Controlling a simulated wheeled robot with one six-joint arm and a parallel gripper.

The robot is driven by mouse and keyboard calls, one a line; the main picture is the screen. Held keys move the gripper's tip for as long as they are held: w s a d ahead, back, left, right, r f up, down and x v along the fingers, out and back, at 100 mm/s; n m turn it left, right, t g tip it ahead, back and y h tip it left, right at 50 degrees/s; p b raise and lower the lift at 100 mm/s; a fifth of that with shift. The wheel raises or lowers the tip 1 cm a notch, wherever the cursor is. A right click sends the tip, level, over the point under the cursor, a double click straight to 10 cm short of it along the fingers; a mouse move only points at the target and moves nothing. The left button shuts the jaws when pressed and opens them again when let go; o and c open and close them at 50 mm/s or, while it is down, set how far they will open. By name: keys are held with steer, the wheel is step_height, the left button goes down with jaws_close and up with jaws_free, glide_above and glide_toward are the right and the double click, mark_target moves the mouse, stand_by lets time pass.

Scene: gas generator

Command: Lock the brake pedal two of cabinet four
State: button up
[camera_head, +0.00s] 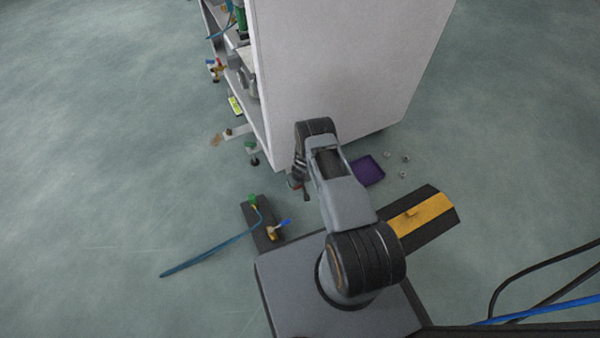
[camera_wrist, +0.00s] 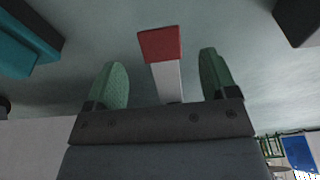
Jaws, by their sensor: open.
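In the wrist view, a pedal (camera_wrist: 160,45) with a red end and a pale, flat lever shows between the two green fingertips of my gripper (camera_wrist: 164,76). The jaws are open, with a gap on each side of the lever, and the lever's near end is hidden by the gripper body. In the head view, my gripper (camera_head: 300,184) is low beside the near corner of the white cabinet (camera_head: 330,65). It is small and partly hidden by my arm there. Which cabinet and pedal number this is cannot be told.
A dark block (camera_head: 263,232) with valves and a blue hose (camera_head: 205,256) lies on the floor. A purple tray (camera_head: 368,170) and small metal parts (camera_head: 404,158) lie right.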

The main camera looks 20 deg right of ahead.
steer(key=p+v, duration=0.9)
steer(key=p, duration=0.2)
steer(key=shift+r+p, duration=0.2)
steer(key=shift+p, duration=0.2)
